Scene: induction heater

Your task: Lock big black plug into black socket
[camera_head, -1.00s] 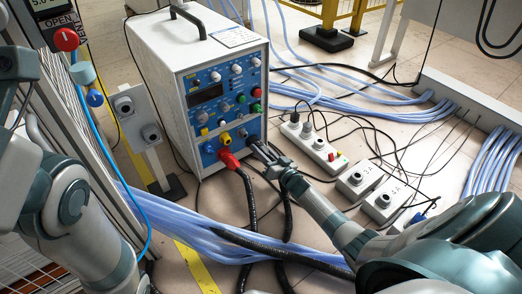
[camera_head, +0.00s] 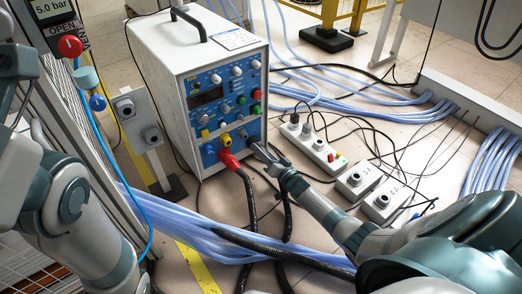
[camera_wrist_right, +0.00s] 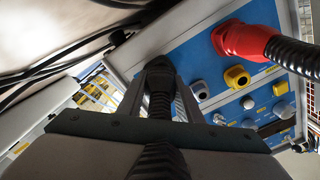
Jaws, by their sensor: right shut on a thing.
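The big black plug (camera_wrist_right: 160,88) is between the fingers of my right gripper (camera_wrist_right: 160,68) in the right wrist view, with its ribbed black cable running back toward the camera. Its front end is at the heater's blue front panel (camera_wrist_right: 190,55). In the head view my right gripper (camera_head: 258,150) is at the panel's lower right corner, right of the red plug (camera_head: 228,159). The black socket is hidden behind the plug and fingers, so I cannot tell how deep the plug sits. My left arm shows at the left, but its gripper is out of view.
The red plug and its cable (camera_head: 247,200) are close on the left. Yellow (camera_wrist_right: 236,77) and grey (camera_wrist_right: 199,90) sockets are beside the plug. Blue hoses (camera_head: 210,240) cross the floor.

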